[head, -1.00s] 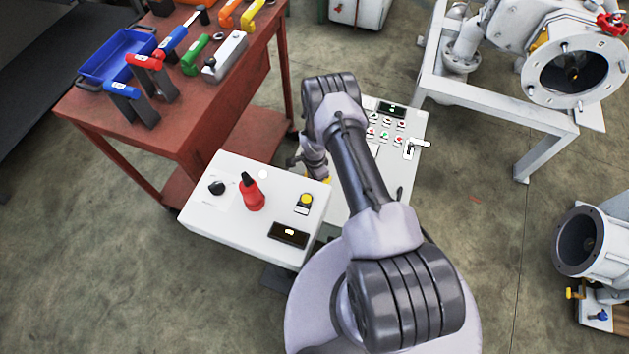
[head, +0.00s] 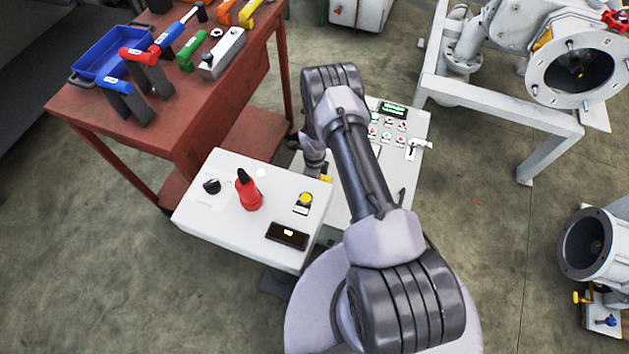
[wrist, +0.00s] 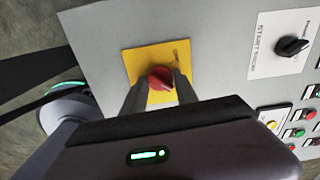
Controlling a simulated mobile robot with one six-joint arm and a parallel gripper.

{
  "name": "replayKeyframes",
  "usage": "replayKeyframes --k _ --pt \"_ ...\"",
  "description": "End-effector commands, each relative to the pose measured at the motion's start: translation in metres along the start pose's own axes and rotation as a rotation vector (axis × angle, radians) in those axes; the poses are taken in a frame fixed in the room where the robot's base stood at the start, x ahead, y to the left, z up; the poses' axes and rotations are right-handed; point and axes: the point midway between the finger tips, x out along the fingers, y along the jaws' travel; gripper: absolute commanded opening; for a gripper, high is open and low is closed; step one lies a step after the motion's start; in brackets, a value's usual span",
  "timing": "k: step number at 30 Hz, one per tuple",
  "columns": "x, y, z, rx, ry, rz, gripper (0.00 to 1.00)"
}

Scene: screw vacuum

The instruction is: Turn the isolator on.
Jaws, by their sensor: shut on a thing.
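The isolator is a red rotary knob (wrist: 160,77) on a yellow square plate (wrist: 143,58), set in a light grey panel, in the wrist view. My gripper (wrist: 159,86) is shut on the knob, one dark finger on each side. The lettering on the plate is too small to read, and the fingers hide part of it. In the head view only a yellow edge of the plate (head: 326,179) shows beside my wrist; my arm hides the knob.
The grey control panel (head: 340,200) carries a green-lit display (head: 394,109), push buttons and a black selector (wrist: 292,46). A white box (head: 225,225) with a red handle (head: 249,190) stands at left. A red tool bench (head: 110,110) stands behind it.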

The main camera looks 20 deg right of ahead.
Motion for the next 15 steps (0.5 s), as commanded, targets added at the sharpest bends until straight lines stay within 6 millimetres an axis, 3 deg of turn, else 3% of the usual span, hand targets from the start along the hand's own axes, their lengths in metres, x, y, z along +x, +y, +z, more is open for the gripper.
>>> replayKeyframes --k 15 --pt "-0.0001 -0.0003 -0.0005 0.086 0.0 0.0 0.0"
